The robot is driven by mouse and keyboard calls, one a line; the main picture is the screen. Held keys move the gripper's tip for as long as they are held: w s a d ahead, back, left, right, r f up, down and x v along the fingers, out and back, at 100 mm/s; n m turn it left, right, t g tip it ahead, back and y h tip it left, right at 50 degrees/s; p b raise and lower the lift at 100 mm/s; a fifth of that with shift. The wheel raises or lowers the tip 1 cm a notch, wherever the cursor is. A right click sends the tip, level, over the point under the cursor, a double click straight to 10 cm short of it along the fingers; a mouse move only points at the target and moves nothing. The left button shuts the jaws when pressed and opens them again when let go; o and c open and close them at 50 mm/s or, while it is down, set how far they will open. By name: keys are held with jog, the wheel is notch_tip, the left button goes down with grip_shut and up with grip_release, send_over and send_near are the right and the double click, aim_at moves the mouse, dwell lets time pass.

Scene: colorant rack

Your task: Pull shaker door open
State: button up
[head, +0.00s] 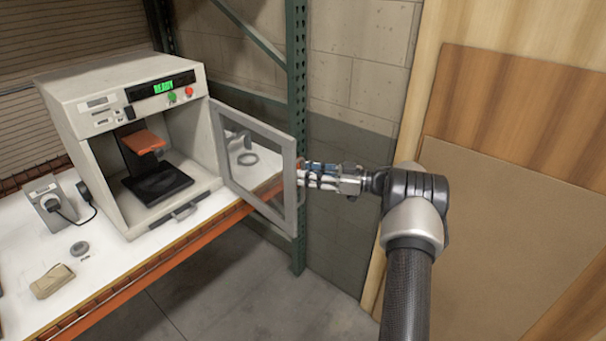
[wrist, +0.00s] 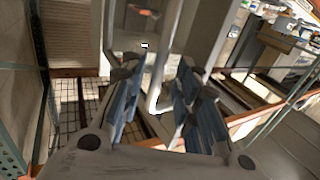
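The shaker (head: 120,100) is a white box with a green display, standing on the white bench. Its framed window door (head: 218,150) is swung wide open from the shaker's right side, and the interior shows. My gripper (head: 303,173) is at the door's free edge, level with the middle of the frame. In the wrist view my gripper (wrist: 158,66) has its two blue-padded fingers apart, with a pale bent bar (wrist: 153,95), seemingly the door handle, between them. I see gaps beside the bar; whether either finger touches it is unclear.
A green rack post (head: 297,120) stands just behind the door's free edge. A grey box with a cable (head: 50,200), a grey ring (head: 79,247) and a tan block (head: 52,281) lie on the bench (head: 120,275). The floor in front is clear.

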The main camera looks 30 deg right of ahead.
jog(key=v, duration=1)
jog(key=shift+s, duration=0.15)
jog(key=shift+d, duration=0.1)
jog(key=w+a+r+m+t+h, duration=0.35)
jog(key=w+r+h, duration=0.45)
jog(key=w+r, duration=0.75)
jog(key=s+a+r+m+h+b, duration=0.2)
jog(key=s+a+r+m+h, duration=0.25)
jog(key=a+r+h, duration=0.45)
jog(key=s+a+f+g+y, duration=0.1)
jog(key=s+a+f+g, duration=0.3)
jog(key=s, duration=0.9)
jog(key=s+a+f+g+y, duration=0.2)
jog(key=s+a+f+g, duration=0.2)
jog(key=s+a+f, duration=0.4)
jog(key=s+a+f+g+y+b, duration=0.1)
jog(key=s+a+f+g, duration=0.3)
jog(key=s+a+f, duration=0.3)
jog(key=s+a, duration=0.5)
jog(key=s, duration=0.7)
jog(key=shift+a+m, duration=0.25)
jog(key=shift+m, duration=0.15)
